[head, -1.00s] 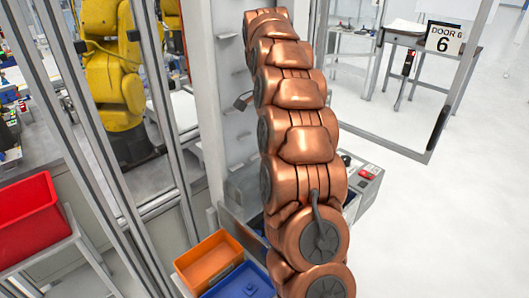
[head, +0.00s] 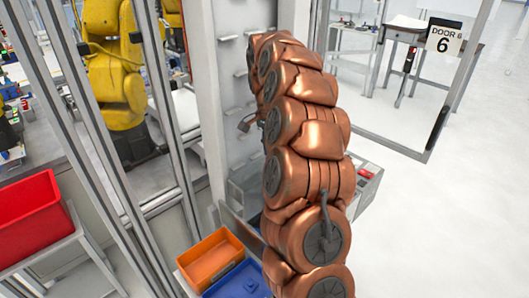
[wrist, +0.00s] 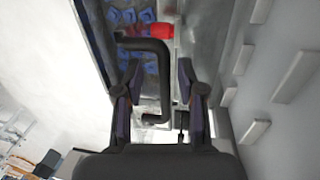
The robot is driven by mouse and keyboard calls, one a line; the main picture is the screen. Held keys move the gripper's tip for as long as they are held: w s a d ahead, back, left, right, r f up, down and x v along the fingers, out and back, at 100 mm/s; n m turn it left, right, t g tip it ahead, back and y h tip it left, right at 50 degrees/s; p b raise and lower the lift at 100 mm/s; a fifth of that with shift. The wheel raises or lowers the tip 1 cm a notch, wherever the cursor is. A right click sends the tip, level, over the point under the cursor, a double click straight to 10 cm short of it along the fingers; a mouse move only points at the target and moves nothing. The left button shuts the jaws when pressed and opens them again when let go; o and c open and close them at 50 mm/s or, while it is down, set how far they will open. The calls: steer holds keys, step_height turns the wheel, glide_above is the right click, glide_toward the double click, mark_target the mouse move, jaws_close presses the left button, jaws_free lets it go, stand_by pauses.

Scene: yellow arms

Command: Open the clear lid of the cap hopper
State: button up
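In the wrist view, the cap hopper shows as a bin of blue caps (wrist: 128,18) under what looks like the clear lid. A black bent handle (wrist: 157,52) runs down the middle, with a red piece (wrist: 160,30) by its upper end. My gripper (wrist: 159,72) is open, one finger on each side of the handle's straight part. I cannot tell whether either finger touches it. In the head view my copper arm hides most of the hopper and the gripper. A clear-sided box (head: 243,183) shows partly left of the arm.
An orange bin (head: 211,257) and a blue bin (head: 240,282) sit low beside my arm. A red bin (head: 38,220) stands at left. Metal fence posts (head: 168,130) and a grey wall panel (head: 238,85) are close by. Open floor lies at right.

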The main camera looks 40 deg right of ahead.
jaws_close()
stand_by(0.6)
